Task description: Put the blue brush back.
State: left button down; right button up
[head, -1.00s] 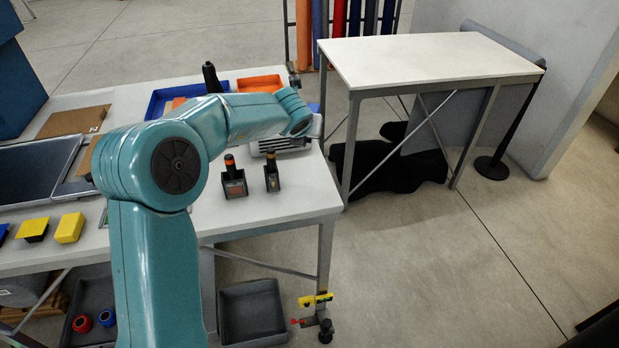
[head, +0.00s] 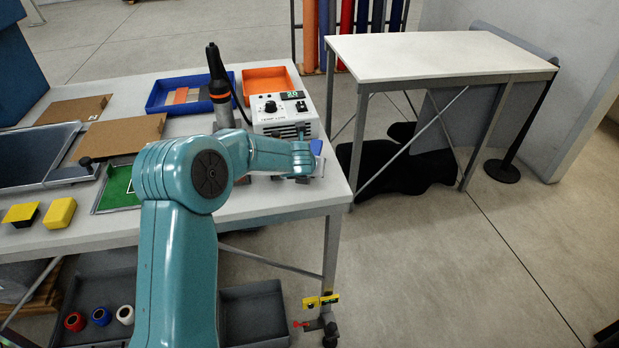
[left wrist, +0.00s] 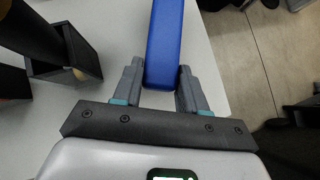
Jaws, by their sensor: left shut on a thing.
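The blue brush (left wrist: 164,40) shows in the left wrist view as a blue block between the fingers of my left gripper (left wrist: 160,78). The gripper is shut on it. In the head view a small blue part of the brush (head: 317,147) shows at my left gripper (head: 318,166), by the right edge of the workbench (head: 280,196). The brush's lower end is hidden. Dark open-topped holders (left wrist: 68,76) stand left of the gripper in the left wrist view, with dark handles in or over them. In the head view my arm mostly hides them. My right gripper is not in view.
A white welding unit (head: 283,112) stands just behind my left gripper, beside a black upright hand tool (head: 220,85). Blue (head: 160,100) and orange (head: 262,84) trays lie at the back. A white table (head: 430,57) stands across a floor gap to the right.

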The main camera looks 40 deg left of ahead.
pick_arm(q)
jog(key=shift+f, duration=0.7)
jog(key=shift+w, duration=0.15)
jog(key=shift+f+b, duration=0.2)
jog(key=shift+b, duration=0.1)
jog(key=c, duration=0.6)
grip_release()
jog(key=shift+r, duration=0.1)
